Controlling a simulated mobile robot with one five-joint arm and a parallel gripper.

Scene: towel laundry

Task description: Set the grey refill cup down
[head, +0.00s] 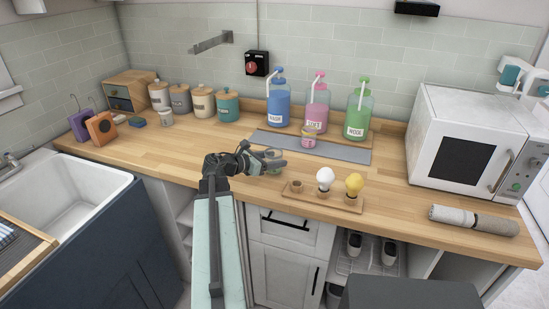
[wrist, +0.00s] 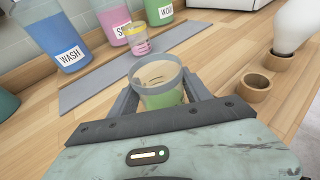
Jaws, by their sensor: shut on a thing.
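My gripper (head: 268,166) is shut on the grey refill cup (wrist: 159,78), with a finger on each side of it. The cup has a grey rim and a green lower part and looks roughly upright. In the head view the cup (head: 273,154) is small and partly hidden by the gripper. It is over the wooden counter (head: 215,147), in front of the grey mat (head: 345,152). I cannot tell whether its base touches the counter.
A pink cup with a yellow rim (head: 309,137) stands on the mat. Blue (head: 278,106), pink (head: 317,112) and green (head: 358,117) bottles stand behind. A wooden bulb holder (head: 315,198) is at the front right.

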